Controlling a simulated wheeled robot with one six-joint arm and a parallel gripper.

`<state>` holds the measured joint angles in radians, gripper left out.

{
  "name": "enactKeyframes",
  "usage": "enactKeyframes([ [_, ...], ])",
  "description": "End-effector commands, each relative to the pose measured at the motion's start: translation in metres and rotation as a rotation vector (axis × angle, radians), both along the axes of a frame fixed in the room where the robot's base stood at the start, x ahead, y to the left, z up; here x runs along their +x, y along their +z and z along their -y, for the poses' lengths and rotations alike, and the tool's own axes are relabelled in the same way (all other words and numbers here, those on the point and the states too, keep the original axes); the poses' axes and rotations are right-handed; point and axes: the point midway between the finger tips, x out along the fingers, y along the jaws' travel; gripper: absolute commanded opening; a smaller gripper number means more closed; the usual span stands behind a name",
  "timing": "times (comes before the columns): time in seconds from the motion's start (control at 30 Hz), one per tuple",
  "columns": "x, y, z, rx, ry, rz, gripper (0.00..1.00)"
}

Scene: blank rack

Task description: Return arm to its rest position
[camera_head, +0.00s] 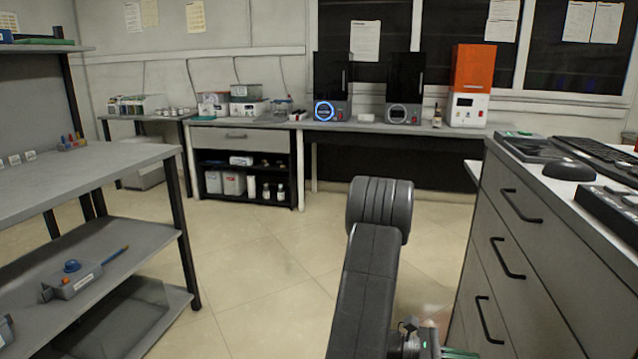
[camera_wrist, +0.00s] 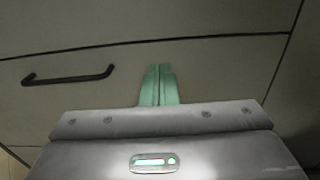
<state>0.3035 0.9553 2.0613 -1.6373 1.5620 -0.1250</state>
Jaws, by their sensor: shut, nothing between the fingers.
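My gripper (camera_wrist: 159,70) shows in the wrist view with its two green fingers pressed together and nothing between them. It points toward a grey drawer front (camera_wrist: 215,75), with a black bar handle (camera_wrist: 68,77) to the left of the fingers. I cannot tell how far the fingertips are from the drawer front. In the head view my dark arm (camera_head: 366,275) stands bent in the lower middle. Its lower end is close to the drawer cabinet on the right, and the fingers there are mostly out of the frame.
A grey drawer cabinet (camera_head: 513,262) stands close on the right, with a mouse (camera_head: 568,169) and keyboards on top. A grey shelf rack (camera_head: 110,160) is on the left. A bench with machines, including an orange-topped one (camera_head: 472,70), lines the back. The tiled floor (camera_head: 260,265) between is clear.

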Motion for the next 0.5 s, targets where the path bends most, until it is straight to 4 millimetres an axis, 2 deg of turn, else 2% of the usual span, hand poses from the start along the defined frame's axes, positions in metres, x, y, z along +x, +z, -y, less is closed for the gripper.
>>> enactKeyframes([
  [0.5,0.018,0.001,-0.069,-0.001,0.005,0.0,0.0],
])
